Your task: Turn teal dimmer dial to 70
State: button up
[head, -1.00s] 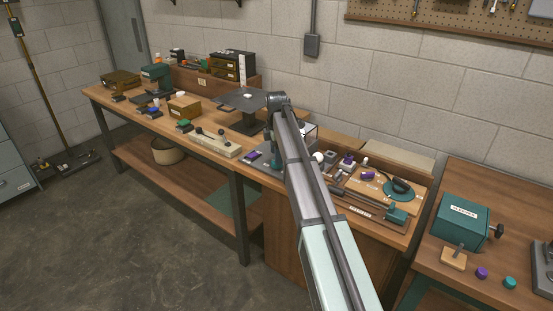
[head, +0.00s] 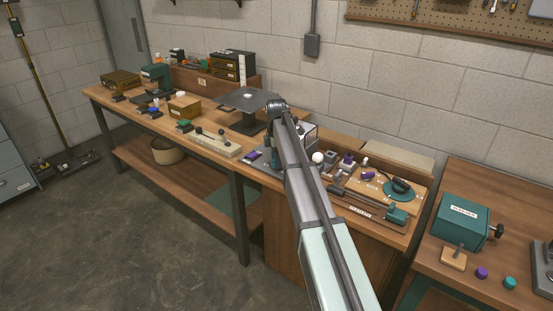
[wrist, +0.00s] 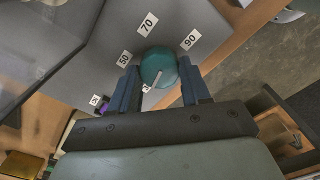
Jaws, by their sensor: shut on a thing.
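The teal dimmer dial (wrist: 163,62) sits on a grey panel (wrist: 95,55) in the wrist view. My gripper (wrist: 158,75) has its two blue fingers on either side of the dial, shut on it. A pale pointer line on the dial slants toward the lower left of the picture, on the side away from the 70 label. White labels surround the dial: 50 (wrist: 125,59), 70 (wrist: 148,24) and 90 (wrist: 191,39). Another label is partly hidden beside the dial's lower edge. In the head view my arm hides the gripper and the dial.
A dark, glassy-looking surface (wrist: 35,45) stands at the wrist view's left. In the head view, a white ball (head: 317,157) and a wooden board with purple parts (head: 360,181) lie right of my arm. A black-lever board (head: 215,143) lies to its left.

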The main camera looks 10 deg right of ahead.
jog(key=c, duration=0.4)
